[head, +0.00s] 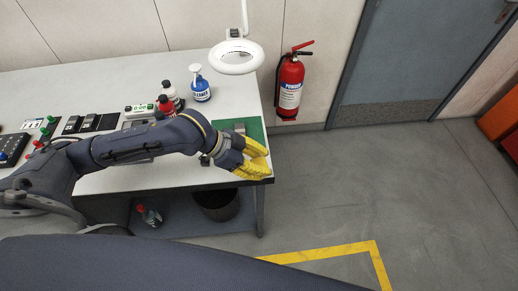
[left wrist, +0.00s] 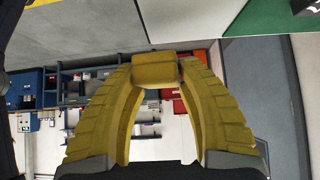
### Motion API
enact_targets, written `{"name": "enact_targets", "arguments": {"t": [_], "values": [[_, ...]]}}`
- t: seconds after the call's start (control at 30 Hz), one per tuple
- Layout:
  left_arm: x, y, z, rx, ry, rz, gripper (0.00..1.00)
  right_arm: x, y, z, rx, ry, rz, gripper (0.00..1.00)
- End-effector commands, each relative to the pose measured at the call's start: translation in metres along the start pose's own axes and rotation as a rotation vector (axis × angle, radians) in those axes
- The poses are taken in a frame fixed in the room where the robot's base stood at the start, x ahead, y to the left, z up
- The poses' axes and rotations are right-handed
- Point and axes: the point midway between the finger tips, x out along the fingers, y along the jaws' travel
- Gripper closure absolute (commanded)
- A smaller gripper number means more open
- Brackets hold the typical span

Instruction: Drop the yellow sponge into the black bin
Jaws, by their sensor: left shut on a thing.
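The yellow sponge (left wrist: 155,70) shows as a small block between the tips of my left gripper's curved yellow fingers in the left wrist view. My left gripper (head: 264,160) is shut on it, over the front right corner of the table in the head view. There the sponge is hard to tell from the fingers, which have the same colour. The black bin (head: 219,208) stands below the table top, left of and lower than the gripper in the picture. The table edge hides part of its rim, and its inside is mostly dark. My right gripper is not in view.
The white table (head: 110,183) carries a green mat (head: 254,128), a blue-labelled spray bottle (head: 200,88) and several small items. A magnifier lamp (head: 236,57) hangs above its back right. A bottle (head: 150,216) stands beneath. The floor right of the table is clear.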

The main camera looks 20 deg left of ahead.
Motion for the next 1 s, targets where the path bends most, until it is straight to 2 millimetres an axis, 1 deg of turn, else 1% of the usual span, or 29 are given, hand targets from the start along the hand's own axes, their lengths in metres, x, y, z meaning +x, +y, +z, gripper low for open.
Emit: {"name": "enact_targets", "arguments": {"t": [0.1,0.2,0.67,0.77,0.87,1.0], "values": [[0.000,0.010,0.000,0.001,0.001,0.001,0.87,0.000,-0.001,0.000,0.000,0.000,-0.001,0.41],[0.000,0.014,-0.001,0.000,0.002,0.000,0.87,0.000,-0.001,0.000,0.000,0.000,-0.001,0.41],[0.000,0.017,0.000,-0.001,0.001,0.000,0.87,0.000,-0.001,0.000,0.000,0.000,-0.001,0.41],[0.001,0.021,0.003,-0.001,0.001,0.003,0.87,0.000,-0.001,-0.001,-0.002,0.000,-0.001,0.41],[0.004,0.030,0.011,-0.002,0.001,0.006,0.87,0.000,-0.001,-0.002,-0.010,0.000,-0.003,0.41],[0.007,0.051,0.027,0.000,0.001,0.009,0.87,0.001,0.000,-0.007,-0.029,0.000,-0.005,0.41]]}}
